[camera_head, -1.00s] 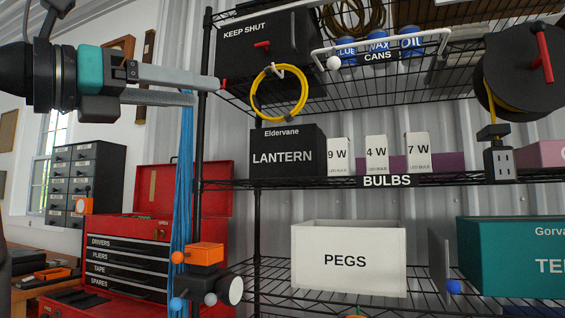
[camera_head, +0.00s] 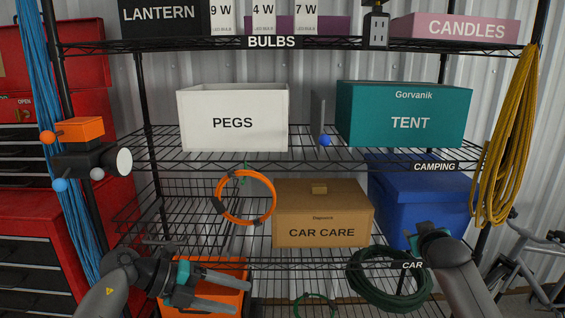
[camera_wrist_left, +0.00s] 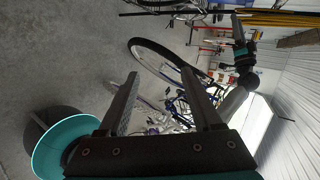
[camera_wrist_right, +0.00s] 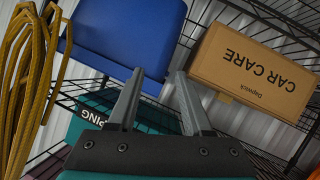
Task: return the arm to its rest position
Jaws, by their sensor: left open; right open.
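My left arm comes in at the lower left of the head view, low in front of the shelf. Its gripper (camera_head: 242,295) is open and empty, pointing right, in front of an orange box (camera_head: 205,299). In the left wrist view the two fingers (camera_wrist_left: 160,74) are apart with only floor and a bicycle beyond. My right arm comes in at the lower right, with its gripper body (camera_head: 434,236) in front of a blue bin (camera_head: 405,208); its fingers are hidden there. In the right wrist view its fingers (camera_wrist_right: 158,76) are apart and empty.
The wire shelf holds a white PEGS box (camera_head: 234,118), a teal TENT box (camera_head: 404,115) and a CAR CARE box (camera_head: 322,212). A green hose coil (camera_head: 388,279) lies near my right arm. A yellow rope (camera_head: 508,140) hangs right; a bicycle (camera_head: 545,270) stands lower right.

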